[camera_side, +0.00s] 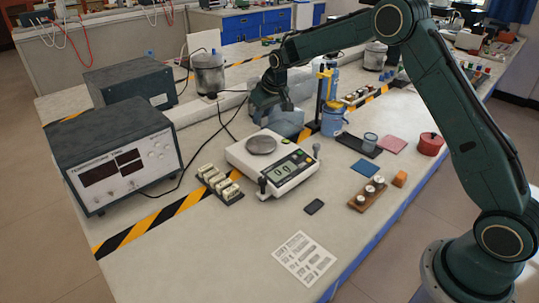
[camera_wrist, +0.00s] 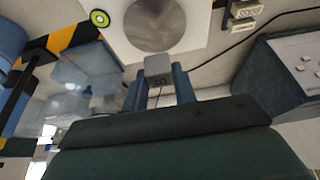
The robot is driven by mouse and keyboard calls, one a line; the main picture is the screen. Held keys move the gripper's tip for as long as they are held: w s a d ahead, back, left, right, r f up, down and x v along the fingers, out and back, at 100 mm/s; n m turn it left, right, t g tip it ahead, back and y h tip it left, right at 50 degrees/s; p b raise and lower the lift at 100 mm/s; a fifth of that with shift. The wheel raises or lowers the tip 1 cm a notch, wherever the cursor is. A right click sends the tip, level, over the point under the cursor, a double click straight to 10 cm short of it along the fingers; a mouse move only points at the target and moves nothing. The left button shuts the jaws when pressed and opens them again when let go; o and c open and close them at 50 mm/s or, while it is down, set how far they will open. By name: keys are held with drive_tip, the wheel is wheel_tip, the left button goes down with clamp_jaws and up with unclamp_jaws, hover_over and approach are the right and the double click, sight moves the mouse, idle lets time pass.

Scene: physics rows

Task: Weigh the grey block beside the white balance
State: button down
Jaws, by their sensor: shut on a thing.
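The white balance (camera_side: 284,170) stands on the bench with its round grey pan (camera_side: 261,145) bare. Its green display seems to read zero. My gripper (camera_side: 271,114) is behind the pan and higher than it in the side view. In the wrist view, my gripper (camera_wrist: 160,82) is shut on the small grey block (camera_wrist: 157,66), held between two blue-grey fingers. There the block appears just short of the pan (camera_wrist: 154,22); its height over the balance is hard to tell. The block cannot be made out in the side view.
A clear bluish box (camera_side: 286,122) stands close beside my gripper. A blue-and-yellow stand (camera_side: 326,95) and blue bucket (camera_side: 333,120) are to its right. A rack of pale blocks (camera_side: 219,183) lies left of the balance, near the dark instrument (camera_side: 120,155). The front bench is mostly clear.

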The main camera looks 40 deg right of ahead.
sight(260, 142)
drive_tip(key=shift+f, duration=0.1)
drive_tip(key=shift+f, duration=2.95)
drive_tip(key=shift+f, duration=0.4)
drive_tip(key=c, duration=0.7)
unclamp_jaws()
drive_tip(key=shift+r, duration=0.15)
drive_tip(key=shift+r, duration=3.8)
drive_tip(key=shift+r, duration=0.1)
